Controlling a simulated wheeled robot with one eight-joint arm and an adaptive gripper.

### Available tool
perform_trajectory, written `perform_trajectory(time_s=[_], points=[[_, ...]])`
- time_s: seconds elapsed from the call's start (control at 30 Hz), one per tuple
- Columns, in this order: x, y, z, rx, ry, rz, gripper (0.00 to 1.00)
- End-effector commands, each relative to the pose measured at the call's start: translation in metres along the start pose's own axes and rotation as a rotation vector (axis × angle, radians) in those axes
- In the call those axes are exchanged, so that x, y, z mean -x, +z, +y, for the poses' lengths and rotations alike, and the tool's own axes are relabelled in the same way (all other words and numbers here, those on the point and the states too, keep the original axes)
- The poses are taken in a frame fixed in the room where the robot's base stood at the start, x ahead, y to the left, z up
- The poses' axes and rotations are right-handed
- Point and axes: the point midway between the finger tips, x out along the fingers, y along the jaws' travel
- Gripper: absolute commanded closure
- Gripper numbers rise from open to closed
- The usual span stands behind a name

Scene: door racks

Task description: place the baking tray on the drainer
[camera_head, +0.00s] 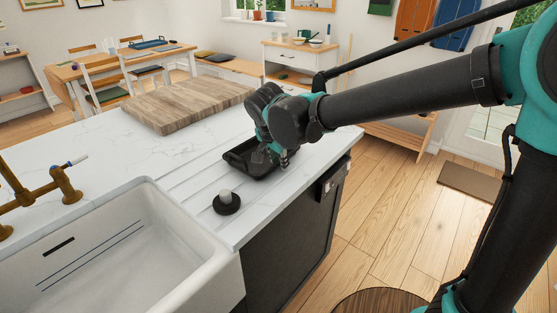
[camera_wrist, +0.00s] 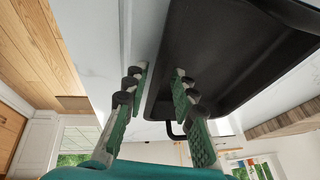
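The black baking tray (camera_head: 240,158) lies on the white counter, at or over the grooved drainer (camera_head: 187,183) right of the sink. In the wrist view the baking tray (camera_wrist: 225,55) fills the upper right, its handle showing near the fingers. My gripper (camera_head: 275,156) is at the tray's right side, seen from the head. In the wrist view my gripper (camera_wrist: 160,78) is open, with its two fingers apart and the tray's near rim between them; neither finger clearly presses on it. Whether the tray's underside rests fully on the grooves is hidden.
A black round item with a white top (camera_head: 226,202) stands on the drainer in front of the tray. A wooden board (camera_head: 185,104) lies behind. The white sink (camera_head: 120,250) and brass tap (camera_head: 50,185) are at the left. The counter's edge drops to the floor at right.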

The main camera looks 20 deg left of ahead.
Motion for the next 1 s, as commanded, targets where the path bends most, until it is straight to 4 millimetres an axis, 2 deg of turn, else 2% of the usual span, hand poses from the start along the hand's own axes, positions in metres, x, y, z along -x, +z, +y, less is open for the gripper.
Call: perform_trajectory(time_s=[0.27,0.37,0.8,1.0], points=[[0.002,-0.001,0.0,0.0,0.0,0.0,0.74],[0.011,-0.001,-0.001,0.001,-0.001,0.0,0.74],[0.095,-0.001,0.0,0.002,0.0,0.0,0.74],[0.117,-0.001,-0.001,0.0,0.0,0.0,0.74]])
